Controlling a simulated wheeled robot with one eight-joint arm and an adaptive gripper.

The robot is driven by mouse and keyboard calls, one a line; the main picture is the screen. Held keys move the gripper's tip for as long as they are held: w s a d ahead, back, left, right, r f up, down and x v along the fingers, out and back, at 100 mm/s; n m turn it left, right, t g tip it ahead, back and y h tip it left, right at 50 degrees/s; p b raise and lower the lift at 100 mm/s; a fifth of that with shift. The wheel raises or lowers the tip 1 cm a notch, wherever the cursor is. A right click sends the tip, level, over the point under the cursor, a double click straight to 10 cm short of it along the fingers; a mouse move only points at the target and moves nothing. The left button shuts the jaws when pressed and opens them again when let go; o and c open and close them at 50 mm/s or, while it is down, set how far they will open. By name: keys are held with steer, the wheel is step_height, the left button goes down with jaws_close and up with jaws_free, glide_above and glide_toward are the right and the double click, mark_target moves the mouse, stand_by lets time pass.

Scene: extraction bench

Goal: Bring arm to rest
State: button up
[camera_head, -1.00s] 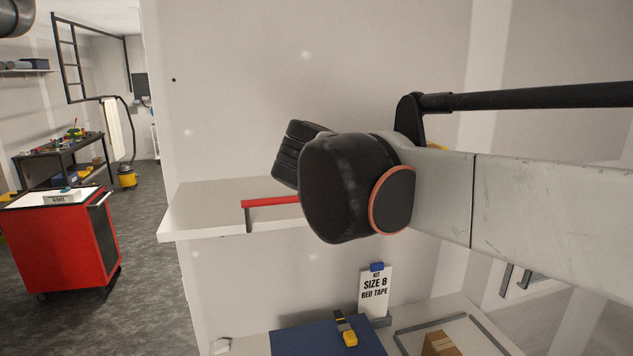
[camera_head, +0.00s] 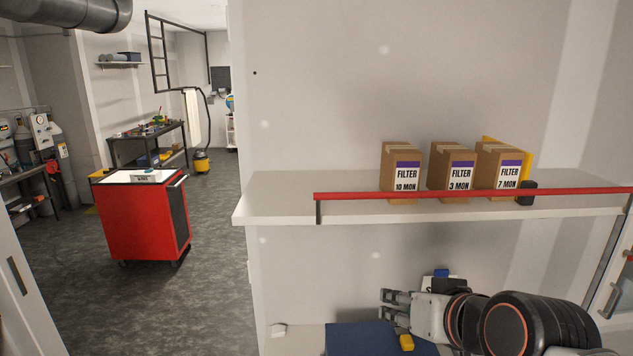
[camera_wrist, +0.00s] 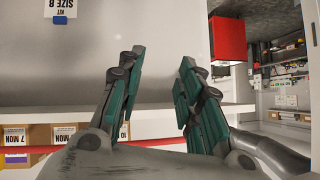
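My gripper (camera_head: 384,305) is low at the right in the head view, pointing left, above the lower bench and in front of the wall. My arm is folded behind it at the lower right. In the wrist view my gripper (camera_wrist: 163,56) shows two teal-padded fingers spread apart with nothing between them. My fingers appear clear of the shelf and bench items.
A shelf (camera_head: 280,207) with a red rail (camera_head: 345,194) holds three filter boxes: 10 MON (camera_head: 405,172), 3 MON (camera_head: 457,172) and 7 MON (camera_head: 506,172). A blue mat (camera_head: 352,340) lies below. A red cart (camera_head: 140,222) stands left on open floor.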

steer(key=s+d+f+g+h+b, duration=0.25)
steer(key=s+d+f, duration=0.35)
steer(key=s+f, duration=0.3)
step_height(320, 180, down, 27)
steer(key=w+b, duration=0.1)
steer(key=b, duration=2.4)
steer(key=shift+w+g, duration=0.3)
steer(key=shift+g, duration=0.05)
steer(key=shift+r, duration=0.1)
